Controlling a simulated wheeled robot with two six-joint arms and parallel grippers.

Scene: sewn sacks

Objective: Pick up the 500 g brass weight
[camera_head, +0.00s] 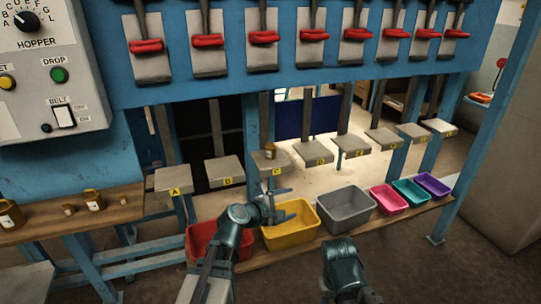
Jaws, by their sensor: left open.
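Several brass weights with pale labels are in view, and the labels are too small to read, so I cannot tell which is the 500 g one. A large brass weight (11,215), a small one (69,210) and a medium one (93,201) stand on the wooden shelf (125,204) at the left. Another brass weight (270,152) stands on the plate marked C (262,163). My left gripper (287,204) is open and empty, in front of and below plate C, over the yellow bin. My right arm shows at the bottom centre; its gripper does not show.
A red bin (202,231), yellow bin (292,239), grey bin (345,219), and pink, teal and purple bins stand in a row on a ledge. Lettered plates stick out above them. Red-handled levers (264,37) line the blue beam. A hopper panel (55,85) is upper left.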

